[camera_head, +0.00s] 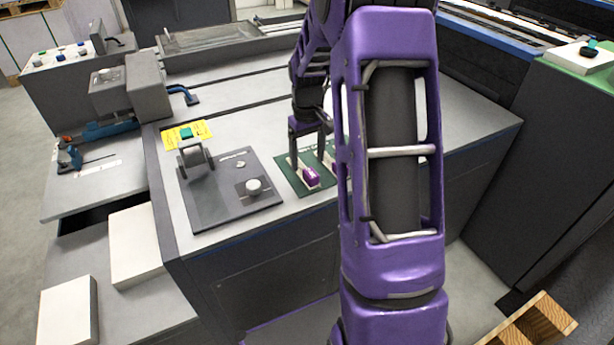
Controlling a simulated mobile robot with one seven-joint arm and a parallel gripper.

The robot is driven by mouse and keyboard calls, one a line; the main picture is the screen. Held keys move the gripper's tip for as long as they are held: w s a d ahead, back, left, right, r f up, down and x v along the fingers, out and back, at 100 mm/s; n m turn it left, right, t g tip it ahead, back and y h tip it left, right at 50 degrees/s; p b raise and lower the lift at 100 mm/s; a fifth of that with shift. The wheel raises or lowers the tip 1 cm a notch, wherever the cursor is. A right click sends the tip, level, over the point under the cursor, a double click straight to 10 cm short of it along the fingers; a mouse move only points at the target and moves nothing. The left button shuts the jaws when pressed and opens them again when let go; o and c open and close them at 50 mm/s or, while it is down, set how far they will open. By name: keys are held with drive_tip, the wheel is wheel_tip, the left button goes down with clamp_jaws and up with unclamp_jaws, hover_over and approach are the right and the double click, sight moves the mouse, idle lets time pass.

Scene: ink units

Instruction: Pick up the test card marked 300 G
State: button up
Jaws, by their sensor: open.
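A dark green mat (290,179) lies on the grey machine top. On it is a pale card with a purple block (311,176). A second pale card (331,161) lies to its right, partly hidden by my arm. No marking is readable, so I cannot tell which is the 300 G card. My gripper (308,158) points down over the mat, its dark fingers apart. It is close to the cards, but I cannot tell whether it touches one. My purple arm hides the area to the right.
A dark plate (214,210) with a roller and a white knob stands left of the mat. A yellow label with a green piece (187,133) lies behind it. White boxes (135,245) stand lower left. The machine top's front edge is close to the mat.

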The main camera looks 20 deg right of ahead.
sight(310, 171)
drive_tip(key=shift+w+d+f+b, duration=0.1)
drive_tip(key=shift+d+f+b, duration=0.1)
drive_tip(key=shift+f, duration=1.3)
drive_tip(key=shift+w+d+f+b, duration=0.1)
drive_tip(key=shift+d+f+b, duration=0.1)
drive_tip(key=shift+f, duration=1.25)
clamp_jaws()
